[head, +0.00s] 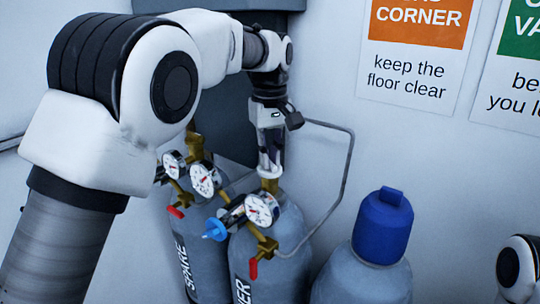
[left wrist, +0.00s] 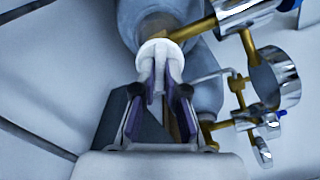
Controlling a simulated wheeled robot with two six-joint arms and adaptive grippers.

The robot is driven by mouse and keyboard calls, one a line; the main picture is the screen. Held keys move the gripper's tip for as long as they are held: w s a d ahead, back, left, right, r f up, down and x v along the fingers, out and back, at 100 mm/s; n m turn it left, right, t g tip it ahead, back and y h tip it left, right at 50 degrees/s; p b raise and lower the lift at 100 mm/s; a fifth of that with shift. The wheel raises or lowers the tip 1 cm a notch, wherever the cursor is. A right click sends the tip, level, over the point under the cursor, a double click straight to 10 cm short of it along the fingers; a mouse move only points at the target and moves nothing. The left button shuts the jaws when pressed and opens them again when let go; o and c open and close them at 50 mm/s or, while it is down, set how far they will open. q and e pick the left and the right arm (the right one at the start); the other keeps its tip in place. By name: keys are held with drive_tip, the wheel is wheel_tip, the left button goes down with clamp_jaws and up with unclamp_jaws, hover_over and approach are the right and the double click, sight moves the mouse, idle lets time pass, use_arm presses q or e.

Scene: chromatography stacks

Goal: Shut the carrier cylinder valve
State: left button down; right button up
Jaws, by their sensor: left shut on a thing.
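The carrier cylinder (head: 252,265) is grey, with the letters "ER" showing on its side. On its brass neck sits a white valve knob (head: 268,172), which also shows in the left wrist view (left wrist: 158,50). My left gripper (head: 270,160) points straight down from above onto this knob. In the left wrist view its two fingers (left wrist: 160,82) are shut on the knob's upright white grip. The fingers cover part of the knob, so its turn position cannot be read. My right gripper is not in view.
A grey cylinder marked "SPARE" (head: 188,262) stands to the left. Gauges (head: 262,210) and a blue regulator knob (head: 215,230) crowd the front. A bent grey pipe (head: 345,180) loops at right. A blue-capped cylinder (head: 370,275) stands farther right. Signs (head: 408,80) hang on the wall.

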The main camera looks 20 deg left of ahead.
use_arm(q)
drive_tip(key=m, duration=0.6)
drive_tip(key=shift+f+m, duration=0.1)
drive_tip(key=shift+m, duration=0.2)
drive_tip(key=m, duration=0.5)
drive_tip(key=shift+m, duration=0.3)
drive_tip(key=c, duration=1.2)
unclamp_jaws()
wheel_tip(320, 180, up, 12)
drive_tip(key=shift+w, duration=0.1)
